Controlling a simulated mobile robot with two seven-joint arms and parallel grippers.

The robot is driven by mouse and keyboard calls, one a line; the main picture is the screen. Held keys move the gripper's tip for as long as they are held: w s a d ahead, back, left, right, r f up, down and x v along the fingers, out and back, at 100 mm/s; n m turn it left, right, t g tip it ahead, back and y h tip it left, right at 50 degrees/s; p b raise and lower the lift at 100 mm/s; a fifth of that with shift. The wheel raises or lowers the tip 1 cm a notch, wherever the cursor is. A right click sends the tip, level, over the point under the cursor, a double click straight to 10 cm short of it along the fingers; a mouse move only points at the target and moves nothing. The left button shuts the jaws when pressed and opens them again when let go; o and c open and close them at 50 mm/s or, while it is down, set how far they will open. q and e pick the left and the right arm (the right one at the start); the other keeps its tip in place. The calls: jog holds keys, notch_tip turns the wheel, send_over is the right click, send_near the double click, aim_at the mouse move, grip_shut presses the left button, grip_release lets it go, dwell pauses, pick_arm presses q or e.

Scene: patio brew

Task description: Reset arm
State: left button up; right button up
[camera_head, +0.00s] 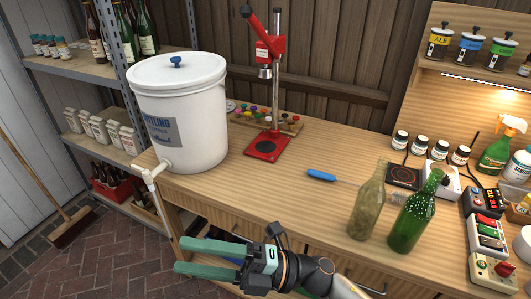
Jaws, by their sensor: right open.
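My right gripper (208,257) is in front of the workbench's front edge, low in the view. Its two green fingers point left and are apart, with nothing between them. My right arm comes in from the bottom right. My left gripper is not in view. The workbench (290,185) holds a white lidded bucket (200,110), a red bench capper (266,146), a clear greenish bottle (367,208) and a darker green bottle (412,222). Both bottles stand upright near the bench's front right, behind my arm.
A blue-handled tool (321,175) lies mid-bench. A rack of coloured caps (265,120) sits behind the capper. Small jars (419,144), a spray bottle (497,150) and devices crowd the right. A metal shelf (110,75) and a broom (72,228) stand left.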

jog(key=w+d+f+m+t+h, duration=0.6)
jog(key=m+t, duration=0.3)
jog(key=m, duration=0.3)
jog(key=w+d+f+m+t+h, duration=0.3)
jog(key=d+f+m+t+h, duration=0.4)
jog(key=m, duration=0.5)
jog(key=s+d+f+m+g+h, duration=0.3)
jog(key=s+d+f, duration=0.4)
jog(key=f, duration=0.3)
jog(key=s+d+f+m+g+h, duration=0.3)
jog(key=s+d+f+m, duration=0.3)
jog(key=f, duration=0.4)
jog(key=shift+s+d+f+m, duration=0.35)
jog(key=shift+s+d, duration=0.3)
jog(key=shift+d, duration=0.15)
